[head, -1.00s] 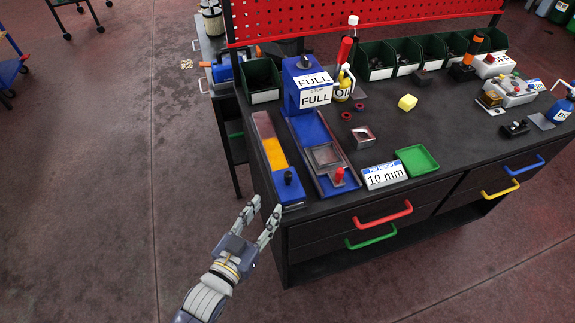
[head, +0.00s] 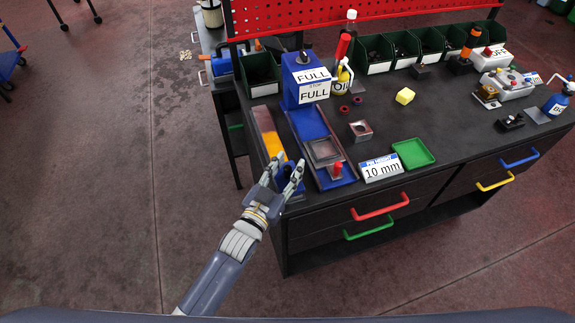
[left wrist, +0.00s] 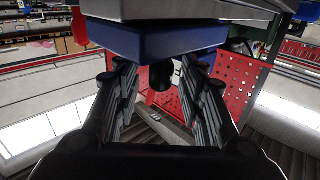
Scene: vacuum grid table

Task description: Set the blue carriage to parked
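A blue block with a black knob, which looks like the blue carriage (head: 285,180), is at the near end of a narrow track (head: 264,120) with grey and yellow sections. My left gripper (head: 284,172) is at this block and partly covers it. In the left wrist view the blue block (left wrist: 152,42) lies ahead, with its black knob (left wrist: 161,77) between the spread fingers of my left gripper (left wrist: 160,85). The fingers are apart, and a gap shows on each side of the knob. My right gripper is not in view.
Beside the track is a blue rail with a square metal frame (head: 322,152) and a red knob (head: 337,169), under a blue tower (head: 291,80). A 10 mm sign (head: 381,169) and a green tray (head: 413,153) stand to the right.

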